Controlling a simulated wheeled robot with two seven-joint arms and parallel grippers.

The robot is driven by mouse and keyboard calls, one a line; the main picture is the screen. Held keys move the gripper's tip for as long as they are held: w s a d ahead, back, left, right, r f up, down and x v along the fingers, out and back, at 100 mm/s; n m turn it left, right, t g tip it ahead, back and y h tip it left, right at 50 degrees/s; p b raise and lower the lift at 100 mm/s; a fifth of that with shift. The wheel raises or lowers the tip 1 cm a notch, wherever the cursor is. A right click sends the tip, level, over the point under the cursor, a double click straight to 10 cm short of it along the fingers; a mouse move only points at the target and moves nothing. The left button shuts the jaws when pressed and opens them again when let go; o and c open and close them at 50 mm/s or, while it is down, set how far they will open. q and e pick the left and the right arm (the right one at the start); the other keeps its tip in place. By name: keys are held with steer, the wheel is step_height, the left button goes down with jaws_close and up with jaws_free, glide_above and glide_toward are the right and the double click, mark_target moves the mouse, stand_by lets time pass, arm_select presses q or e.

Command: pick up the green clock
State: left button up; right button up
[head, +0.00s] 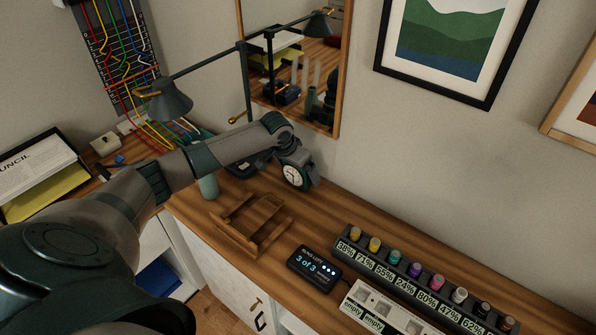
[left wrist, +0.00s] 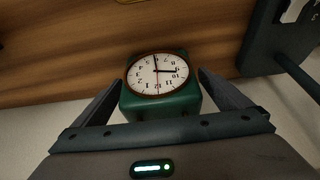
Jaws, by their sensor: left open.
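The green clock (head: 292,177) stands on the wooden desk near the wall, its white round face showing and its top partly hidden by my left gripper. In the left wrist view the green clock (left wrist: 165,104) appears upside down, with its body between my two fingers. My left gripper (head: 297,165) reaches down over it from the end of my left arm. In the left wrist view the left gripper (left wrist: 161,78) is open, one finger on each side of the clock, very close to it. I cannot tell whether they touch. My right gripper is not in view.
A desk lamp (head: 168,103) arches behind my arm. A wooden holder (head: 250,224) sits in front of the clock, with a small display (head: 314,268) to its right. A rack of coloured bottles (head: 420,276) fills the right side. Bare desk lies between clock and rack.

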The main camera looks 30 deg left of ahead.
arm_select(q)
steer(key=c, duration=1.4)
steer(key=shift+o, duration=0.2)
steer(key=shift+r, duration=0.15)
steer(key=shift+r, duration=0.2)
step_height(320, 180, up, 3)
steer(key=shift+w+r+b, duration=0.1)
steer(key=shift+b, duration=0.8)
steer(key=s+d+r+b, duration=0.2)
steer(key=s+d+r, duration=0.5)
steer(key=d, duration=0.2)
steer(key=shift+d, duration=0.3)
steer(key=shift+w+r, duration=0.1)
